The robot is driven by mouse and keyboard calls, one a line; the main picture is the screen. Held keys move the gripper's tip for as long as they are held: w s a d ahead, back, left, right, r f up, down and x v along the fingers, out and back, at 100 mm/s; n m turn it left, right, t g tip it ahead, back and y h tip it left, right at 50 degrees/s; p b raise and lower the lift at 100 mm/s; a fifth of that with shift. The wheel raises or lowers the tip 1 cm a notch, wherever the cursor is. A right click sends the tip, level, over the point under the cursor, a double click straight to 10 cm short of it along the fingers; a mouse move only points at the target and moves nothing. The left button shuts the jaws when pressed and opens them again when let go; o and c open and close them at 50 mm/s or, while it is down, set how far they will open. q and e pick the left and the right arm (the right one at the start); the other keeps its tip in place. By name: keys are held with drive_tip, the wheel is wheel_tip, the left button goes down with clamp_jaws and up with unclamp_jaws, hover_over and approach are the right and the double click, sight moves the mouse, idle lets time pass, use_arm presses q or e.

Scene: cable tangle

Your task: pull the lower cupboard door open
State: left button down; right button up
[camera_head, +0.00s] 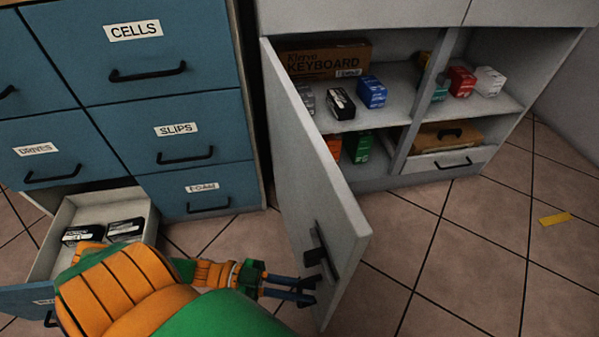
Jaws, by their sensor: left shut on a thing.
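The lower cupboard door (322,190) is a pale grey panel. It stands swung open toward me, hinged at the left side of the grey cupboard (375,186). A dark bar handle (326,252) is fixed on the door near its free edge. My left gripper (308,290) is shut on the handle, at its lower part. My left arm comes in from the lower left. My right gripper is not in view.
The cupboard shelves hold a keyboard box (325,62) and several small boxes. At left, a blue drawer cabinet (200,130) has a low drawer (92,207) pulled out, with black boxes inside.

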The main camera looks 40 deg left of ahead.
use_arm(q)
drive_tip(key=shift+s+a, duration=0.1)
drive_tip(key=shift+s, duration=0.05)
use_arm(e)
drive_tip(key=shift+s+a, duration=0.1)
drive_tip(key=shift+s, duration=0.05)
use_arm(q)
drive_tip(key=c, duration=1.2)
unclamp_jaws()
drive_tip(key=shift+o, duration=0.2)
drive_tip(key=v, duration=0.7)
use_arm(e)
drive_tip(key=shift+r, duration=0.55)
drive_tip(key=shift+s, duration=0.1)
